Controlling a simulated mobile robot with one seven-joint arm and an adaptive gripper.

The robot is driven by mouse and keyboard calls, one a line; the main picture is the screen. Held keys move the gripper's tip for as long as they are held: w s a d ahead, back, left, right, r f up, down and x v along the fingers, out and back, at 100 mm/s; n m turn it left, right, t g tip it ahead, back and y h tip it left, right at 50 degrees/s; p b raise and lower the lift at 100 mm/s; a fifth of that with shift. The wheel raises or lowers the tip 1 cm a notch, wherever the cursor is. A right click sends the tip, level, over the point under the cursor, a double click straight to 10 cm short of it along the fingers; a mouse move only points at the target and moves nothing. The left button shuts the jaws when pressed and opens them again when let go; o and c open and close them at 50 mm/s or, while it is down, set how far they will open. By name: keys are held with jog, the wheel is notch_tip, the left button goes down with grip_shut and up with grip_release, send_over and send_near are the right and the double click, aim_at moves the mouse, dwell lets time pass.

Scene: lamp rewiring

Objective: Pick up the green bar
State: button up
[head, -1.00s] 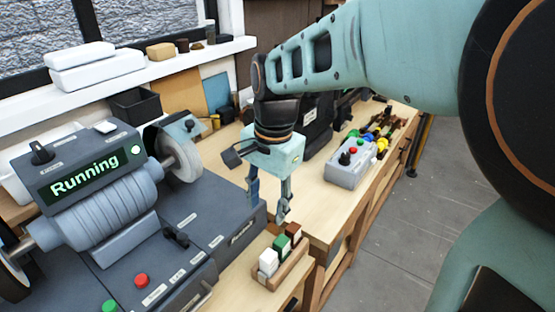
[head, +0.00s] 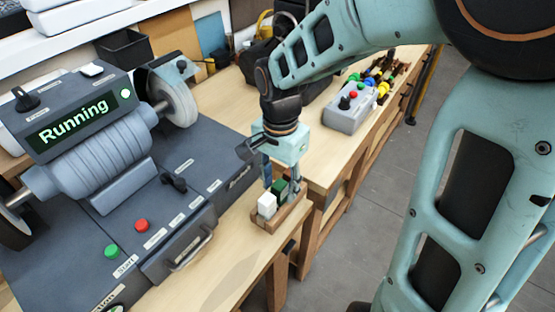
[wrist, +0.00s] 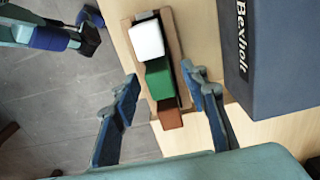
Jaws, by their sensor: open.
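The green bar (head: 279,187) stands in a small wooden tray (head: 284,217), between a white bar (head: 266,204) and a brown bar (head: 288,181). In the wrist view the green bar (wrist: 158,80) sits between the white bar (wrist: 146,40) and the brown bar (wrist: 171,118). My gripper (head: 281,177) is low over the tray, partly covering the bars in the head view. In the wrist view my gripper (wrist: 160,85) is open, with one finger on each side of the tray. I cannot tell how far the fingertips are above the tray.
A grey machine reading "Running" (head: 95,150) stands left of the tray, its edge close by. A control box with coloured buttons (head: 350,107) is behind, to the right. The tray sits near the bench's (head: 235,262) right edge, with floor beyond.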

jog(key=shift+f, duration=0.4)
jog(key=shift+c, duration=0.5)
grip_shut()
jog(key=shift+r, duration=0.1)
notch_tip(320, 180, up, 10)
jog(key=shift+p, duration=0.35)
